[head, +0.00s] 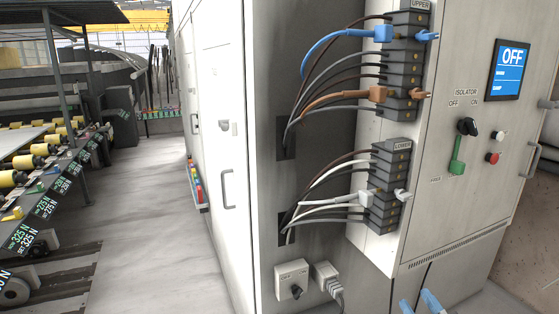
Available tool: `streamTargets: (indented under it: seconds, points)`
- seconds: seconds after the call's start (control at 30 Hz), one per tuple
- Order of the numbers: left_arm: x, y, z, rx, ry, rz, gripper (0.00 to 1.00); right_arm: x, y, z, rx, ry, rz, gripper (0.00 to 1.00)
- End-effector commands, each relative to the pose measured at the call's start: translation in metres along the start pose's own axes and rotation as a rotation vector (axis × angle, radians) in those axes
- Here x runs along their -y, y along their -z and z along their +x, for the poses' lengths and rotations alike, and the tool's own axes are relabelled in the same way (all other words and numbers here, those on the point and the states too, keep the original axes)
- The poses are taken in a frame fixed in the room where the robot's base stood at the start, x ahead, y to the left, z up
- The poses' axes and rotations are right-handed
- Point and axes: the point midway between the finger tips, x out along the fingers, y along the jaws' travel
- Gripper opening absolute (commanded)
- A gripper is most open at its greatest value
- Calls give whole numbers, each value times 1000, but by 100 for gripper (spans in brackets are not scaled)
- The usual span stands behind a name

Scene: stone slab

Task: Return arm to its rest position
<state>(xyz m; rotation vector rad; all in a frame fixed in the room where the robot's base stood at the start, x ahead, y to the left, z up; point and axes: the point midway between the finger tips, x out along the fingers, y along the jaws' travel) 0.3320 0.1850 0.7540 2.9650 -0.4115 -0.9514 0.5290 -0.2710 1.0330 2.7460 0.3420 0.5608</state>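My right gripper (419,303) shows only as two light-blue fingertips at the bottom edge, right of centre. The tips stand apart with no object visible between them. The rest of this gripper and its arm are cut off by the frame. It is below the grey cabinet (459,215) front, low and clear of the plugs and switches. My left gripper and arm are out of view.
The cabinet carries an upper terminal block (405,70) with blue and orange plugs and a lower terminal block (388,185) with white plugs. Open floor (155,220) lies left.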

Motion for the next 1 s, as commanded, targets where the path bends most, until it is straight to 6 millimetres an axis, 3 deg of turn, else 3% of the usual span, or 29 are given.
streamTargets:
  seconds: [0.03, 0.1, 0.2, 0.4, 0.53, 0.6, 0.8, 1.0]
  points:
    - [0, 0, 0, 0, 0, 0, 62, 21, -27, -24, 111, -14, 61, 39]
    - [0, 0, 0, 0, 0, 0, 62, 48, -60, -56, 264, -23, 130, 39]
    - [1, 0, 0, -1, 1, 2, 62, 89, -97, -106, 471, -12, 218, 39]
    - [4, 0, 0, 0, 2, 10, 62, 169, -135, -200, 809, 67, 366, 39]
    - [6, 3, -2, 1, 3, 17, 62, 214, -137, -255, 980, 141, 452, 39]
    - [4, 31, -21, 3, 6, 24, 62, 194, -107, -235, 953, 133, 428, 39]
    - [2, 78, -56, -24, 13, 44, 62, 172, -61, -220, 941, 134, 402, 39]
    - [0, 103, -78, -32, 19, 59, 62, 157, -31, -211, 929, 135, 383, 39]
